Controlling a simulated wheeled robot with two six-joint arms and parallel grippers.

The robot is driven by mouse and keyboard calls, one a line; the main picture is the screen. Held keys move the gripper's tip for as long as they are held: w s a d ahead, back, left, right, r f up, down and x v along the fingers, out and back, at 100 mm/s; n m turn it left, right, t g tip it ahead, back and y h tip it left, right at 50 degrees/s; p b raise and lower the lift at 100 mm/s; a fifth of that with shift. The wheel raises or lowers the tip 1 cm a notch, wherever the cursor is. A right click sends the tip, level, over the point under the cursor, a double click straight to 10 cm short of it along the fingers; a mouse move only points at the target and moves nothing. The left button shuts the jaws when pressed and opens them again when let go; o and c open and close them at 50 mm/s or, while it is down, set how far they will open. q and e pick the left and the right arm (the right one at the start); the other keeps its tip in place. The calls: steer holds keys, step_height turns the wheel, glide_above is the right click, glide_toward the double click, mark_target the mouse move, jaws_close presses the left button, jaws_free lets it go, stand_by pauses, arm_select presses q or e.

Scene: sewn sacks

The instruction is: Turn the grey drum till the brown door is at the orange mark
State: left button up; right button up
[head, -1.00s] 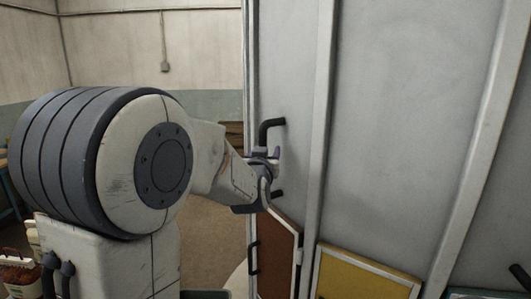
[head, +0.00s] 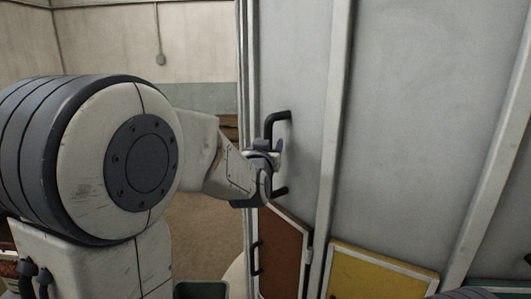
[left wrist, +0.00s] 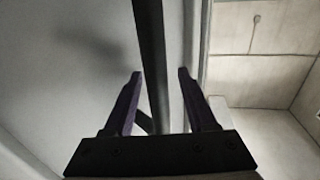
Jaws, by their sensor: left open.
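The grey drum (head: 420,120) fills the right half of the head view, with pale upright ribs. The brown door (head: 283,250) is low on its left side, with a black handle of its own. A longer black bar handle (head: 274,128) stands on the drum above that door. My left gripper (head: 268,160) is at this handle. In the left wrist view its two purple fingers (left wrist: 159,75) are open, with the black bar (left wrist: 152,50) running between them. I cannot tell whether they touch it. The orange mark does not show. My right gripper is not in view.
A yellow door (head: 380,272) is low on the drum, right of the brown one. A dark green bin (head: 200,290) shows at the bottom edge. Open floor (head: 205,235) lies left of the drum, before a beige and green wall (head: 200,60).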

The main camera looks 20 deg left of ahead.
arm_select(q)
steer(key=b+v, duration=0.1)
steer(key=v, duration=0.8)
steer(key=shift+b, duration=0.3)
steer(key=shift+s+d, duration=0.1)
steer(key=shift+s, duration=0.05)
